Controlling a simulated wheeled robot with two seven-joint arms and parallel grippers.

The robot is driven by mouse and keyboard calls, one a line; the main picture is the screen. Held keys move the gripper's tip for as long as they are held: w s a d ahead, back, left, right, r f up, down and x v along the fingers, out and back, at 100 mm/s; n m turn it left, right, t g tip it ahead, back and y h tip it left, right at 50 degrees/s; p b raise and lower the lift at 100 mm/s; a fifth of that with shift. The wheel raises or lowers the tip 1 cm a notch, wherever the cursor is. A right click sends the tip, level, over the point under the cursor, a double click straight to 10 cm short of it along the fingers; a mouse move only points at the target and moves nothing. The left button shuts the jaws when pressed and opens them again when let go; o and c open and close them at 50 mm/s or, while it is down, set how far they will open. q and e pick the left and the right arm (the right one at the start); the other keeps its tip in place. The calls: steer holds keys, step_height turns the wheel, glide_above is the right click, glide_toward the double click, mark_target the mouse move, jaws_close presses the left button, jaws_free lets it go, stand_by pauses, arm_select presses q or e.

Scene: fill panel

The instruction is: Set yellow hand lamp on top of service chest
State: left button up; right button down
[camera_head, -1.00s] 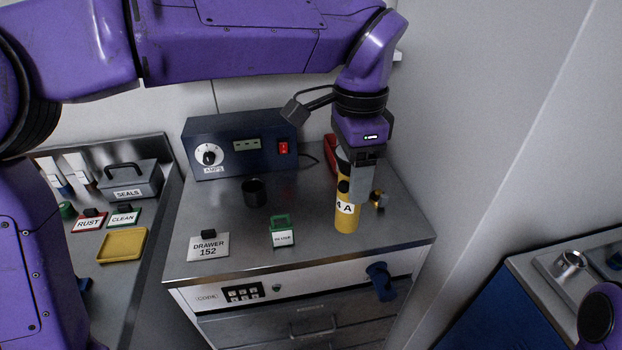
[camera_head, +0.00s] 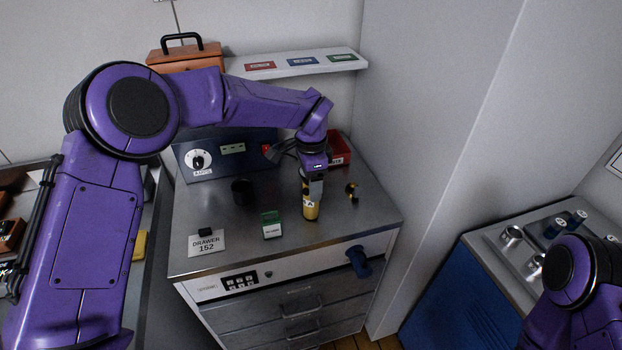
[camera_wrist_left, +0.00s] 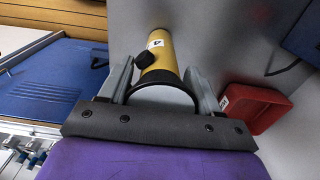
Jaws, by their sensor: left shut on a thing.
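The yellow hand lamp (camera_head: 310,208) has a dark knob and a white label. It is upright over the front middle of the grey metal top of the service chest (camera_head: 336,226). My left gripper (camera_head: 313,178) points down from above and is shut on the lamp's upper part. In the left wrist view the lamp (camera_wrist_left: 160,54) lies between the two fingers (camera_wrist_left: 160,92). I cannot tell whether its base touches the chest top. My right gripper is out of view.
On the chest top are a green-framed tag (camera_head: 271,226), a DRAWER 152 sign (camera_head: 206,243), a black cup (camera_head: 243,190), a brass fitting (camera_head: 352,190), a red bin (camera_head: 340,151) and a blue meter box (camera_head: 215,155). A blue handle (camera_head: 358,262) sticks out in front.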

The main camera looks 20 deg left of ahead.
arm_select(q)
steer(key=shift+w+f, duration=0.3)
steer(key=o, duration=1.3)
steer(key=shift+c, duration=0.2)
steer(key=shift+s+r, duration=0.2)
steer(key=shift+r, duration=0.1)
steer(key=shift+w+r, duration=0.15)
steer(key=shift+r, duration=0.25)
step_height(320, 180, up, 11)
steer(key=shift+b, duration=1.25)
